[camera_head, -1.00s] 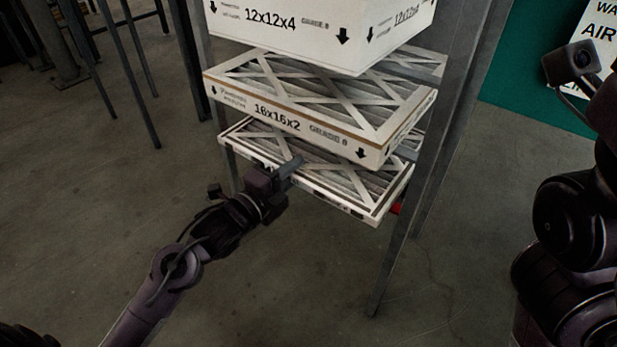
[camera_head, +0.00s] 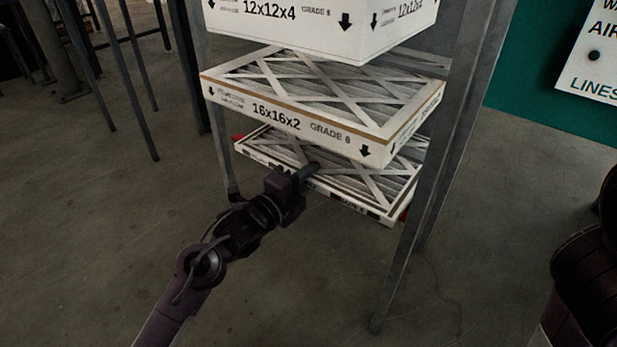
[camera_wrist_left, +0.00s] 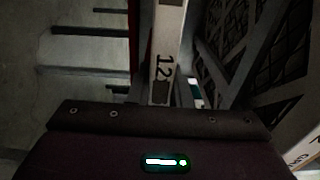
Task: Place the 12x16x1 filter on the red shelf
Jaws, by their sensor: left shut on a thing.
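The thin white filter (camera_head: 350,195) with crossed slats lies flat in the lowest visible bay of the rack. Bits of the red shelf (camera_head: 237,138) show at its left corner and at its right end; most of the shelf is hidden. My left gripper (camera_head: 309,171) is shut on the filter's front edge. In the left wrist view the filter's edge (camera_wrist_left: 165,52) bears a printed "12", and the rest of its label is cut off. Whether the filter rests fully on the shelf I cannot tell. My right gripper is out of view.
Just above is a box marked 16x16x2 (camera_head: 300,120), and above that a 12x12x4 box (camera_head: 310,20). Grey rack posts (camera_head: 425,190) stand on both sides. Open floor (camera_head: 90,230) lies in front and left.

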